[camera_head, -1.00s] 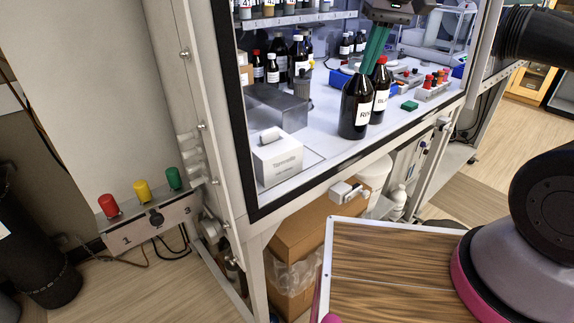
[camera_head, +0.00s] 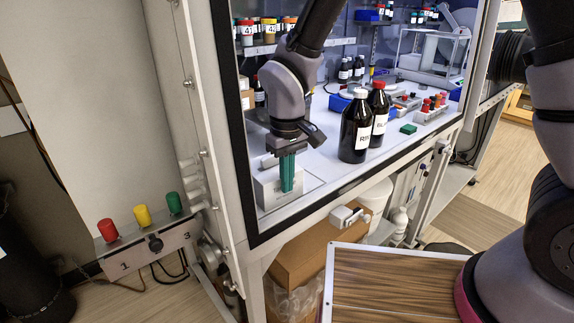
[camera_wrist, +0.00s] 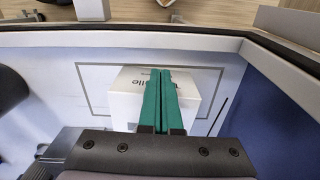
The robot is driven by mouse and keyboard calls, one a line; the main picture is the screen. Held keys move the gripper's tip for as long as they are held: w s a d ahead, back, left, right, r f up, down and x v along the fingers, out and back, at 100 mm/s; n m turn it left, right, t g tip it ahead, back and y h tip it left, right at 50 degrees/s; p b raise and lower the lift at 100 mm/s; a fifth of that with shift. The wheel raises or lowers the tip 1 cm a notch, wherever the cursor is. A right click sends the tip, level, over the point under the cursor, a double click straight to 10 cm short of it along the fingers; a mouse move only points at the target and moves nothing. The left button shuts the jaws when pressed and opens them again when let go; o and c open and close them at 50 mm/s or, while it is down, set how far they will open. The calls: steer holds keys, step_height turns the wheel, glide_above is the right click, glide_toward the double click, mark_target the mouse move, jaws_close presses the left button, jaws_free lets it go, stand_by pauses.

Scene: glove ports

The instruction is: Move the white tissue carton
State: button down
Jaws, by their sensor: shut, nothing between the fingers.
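The white tissue carton (camera_head: 267,189) stands at the front left corner of the cabinet floor in the head view, partly hidden behind my gripper. My gripper (camera_head: 287,188) points down at the carton with its green fingers together and nothing between them. In the wrist view the carton (camera_wrist: 126,101) lies beyond and under the closed green fingers (camera_wrist: 163,75), with part of its printed lettering showing. I cannot tell whether the fingertips touch the carton.
Two dark bottles, one with a white cap (camera_head: 356,130) and one with a red cap (camera_head: 379,112), stand to the right of the carton. A green block (camera_head: 408,129) and small racks lie farther right. The cabinet's front frame (camera_head: 345,189) runs close before the carton.

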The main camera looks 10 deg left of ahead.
steer(key=shift+f, duration=1.35)
steer(key=w+a, duration=1.1)
steer(key=a, duration=0.1)
steer(key=shift+w+a, duration=0.2)
steer(key=shift+w, duration=0.2)
steer(key=shift+r, duration=0.1)
